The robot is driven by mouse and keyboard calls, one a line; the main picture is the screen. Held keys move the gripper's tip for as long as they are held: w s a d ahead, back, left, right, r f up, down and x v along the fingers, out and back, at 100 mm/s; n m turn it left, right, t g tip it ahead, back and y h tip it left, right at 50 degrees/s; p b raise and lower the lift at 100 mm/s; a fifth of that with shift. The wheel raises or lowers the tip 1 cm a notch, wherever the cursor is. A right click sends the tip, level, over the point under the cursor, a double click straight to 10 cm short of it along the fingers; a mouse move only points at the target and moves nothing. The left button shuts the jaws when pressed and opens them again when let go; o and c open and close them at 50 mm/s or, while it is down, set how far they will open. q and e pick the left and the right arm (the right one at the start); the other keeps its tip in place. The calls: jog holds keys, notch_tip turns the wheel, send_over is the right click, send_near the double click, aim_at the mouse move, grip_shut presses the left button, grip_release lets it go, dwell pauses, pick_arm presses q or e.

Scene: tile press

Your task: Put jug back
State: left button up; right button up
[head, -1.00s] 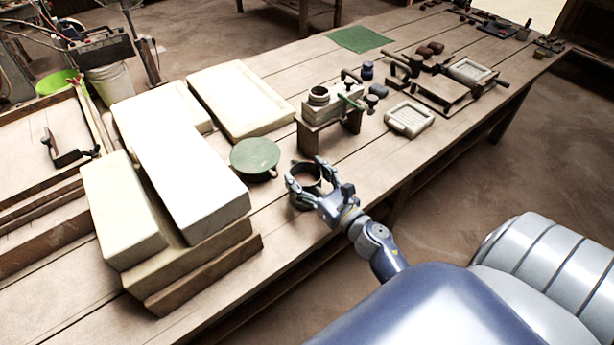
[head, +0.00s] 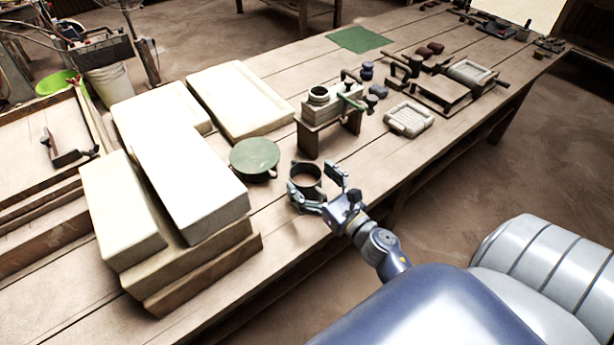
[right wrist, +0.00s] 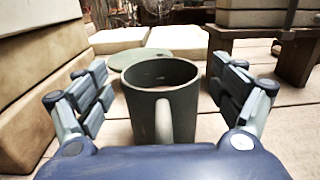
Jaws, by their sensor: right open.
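The jug (head: 306,174) is a dark grey-green open cup standing upright on the wooden table near its front edge. In the right wrist view the jug (right wrist: 162,100) stands centred between my fingers with its handle towards me. My right gripper (head: 322,183) is open, with one finger on each side of the jug. In the right wrist view there are gaps between the jug and both fingers of my right gripper (right wrist: 166,100). My left gripper is not in view.
A round green disc (head: 255,155) sits just behind the jug. Stacked pale blocks (head: 190,180) stand to the left. A small wooden stand (head: 328,132) with a clamp device is behind to the right. A white tile-shaped piece (head: 408,118) lies farther right.

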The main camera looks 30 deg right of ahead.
jog(key=s, duration=0.3)
jog(key=s+b, duration=0.1)
jog(key=s, duration=0.2)
jog(key=s+b, duration=0.1)
jog(key=s, duration=0.2)
jog(key=shift+s+d+f, duration=0.1)
jog(key=shift+s+d, duration=0.1)
jog(key=shift+d, duration=0.1)
jog(key=shift+s, duration=0.4)
